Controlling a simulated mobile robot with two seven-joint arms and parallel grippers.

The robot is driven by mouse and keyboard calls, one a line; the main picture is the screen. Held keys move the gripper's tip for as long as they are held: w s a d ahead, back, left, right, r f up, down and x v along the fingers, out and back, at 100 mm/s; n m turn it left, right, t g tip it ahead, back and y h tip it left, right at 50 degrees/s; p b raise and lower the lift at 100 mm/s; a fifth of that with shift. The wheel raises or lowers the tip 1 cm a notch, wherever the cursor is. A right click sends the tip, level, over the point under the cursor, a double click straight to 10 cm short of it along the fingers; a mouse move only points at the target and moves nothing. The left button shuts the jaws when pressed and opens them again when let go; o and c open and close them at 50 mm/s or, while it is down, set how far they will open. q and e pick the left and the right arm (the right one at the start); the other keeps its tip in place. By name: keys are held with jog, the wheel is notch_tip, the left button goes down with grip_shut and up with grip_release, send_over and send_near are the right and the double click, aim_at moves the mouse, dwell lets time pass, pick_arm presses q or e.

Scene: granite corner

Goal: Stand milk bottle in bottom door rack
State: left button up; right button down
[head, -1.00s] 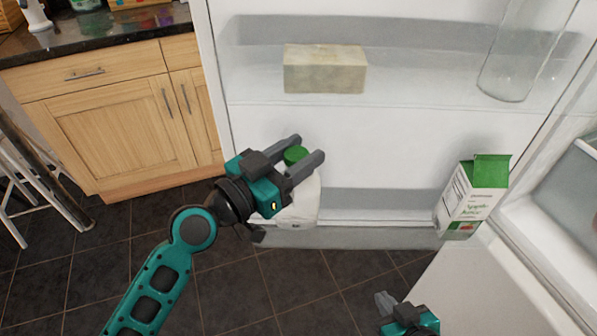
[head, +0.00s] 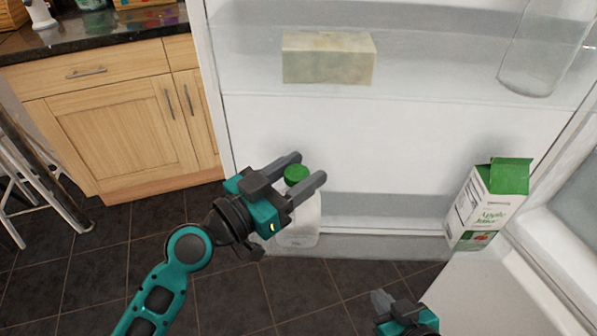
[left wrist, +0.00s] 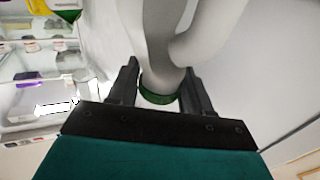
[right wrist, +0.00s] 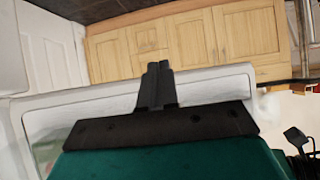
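The white milk bottle (head: 305,220) with a green cap (head: 296,174) is upright at the left end of the bottom door rack (head: 370,242). In the left wrist view, the green cap (left wrist: 158,97) fills the gap between the fingers, with the white handle beyond. The bottle's base shows low against the rack's front; I cannot tell if it touches the rack floor. My right gripper (right wrist: 158,78) is shut and empty, low by the fridge.
A green-and-white juice carton (head: 487,203) stands at the rack's right end. The rack between bottle and carton is clear. On the shelf above are a pale block (head: 328,58) and a clear glass container (head: 540,50). Wooden cabinets (head: 130,125) stand to the left.

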pick_arm(q)
jog(key=o, duration=0.3)
jog(key=shift+o, duration=0.2)
pick_arm(e)
jog(key=shift+s+f, duration=0.1)
jog(key=shift+s, duration=0.1)
pick_arm(q)
jog(key=shift+r, duration=0.2)
jog(key=shift+s+a+f, duration=0.15)
jog(key=shift+a, duration=0.05)
jog(key=r+b+v, duration=0.1)
jog(key=b+v, duration=0.2)
jog(key=v, duration=0.7)
jog(key=s+a+f+n+y, duration=0.1)
jog(key=a+f+n+y, duration=0.1)
jog(key=f, duration=0.6)
jog(key=s+a+f+n+y, duration=0.2)
jog(key=f+y, duration=0.3)
jog(key=f, duration=0.3)
jog(key=s+a+f+n+g+y, duration=0.1)
jog(key=a+f+n+y, duration=0.2)
jog(key=f, duration=0.5)
jog(key=shift+s+a+f+y, duration=0.3)
jog(key=shift+s+y, duration=0.1)
jog(key=shift+y, duration=0.2)
pick_arm(e)
jog(key=shift+w+a+f, duration=0.4)
jog(key=shift+a+f, duration=0.2)
jog(key=shift+f, duration=0.15)
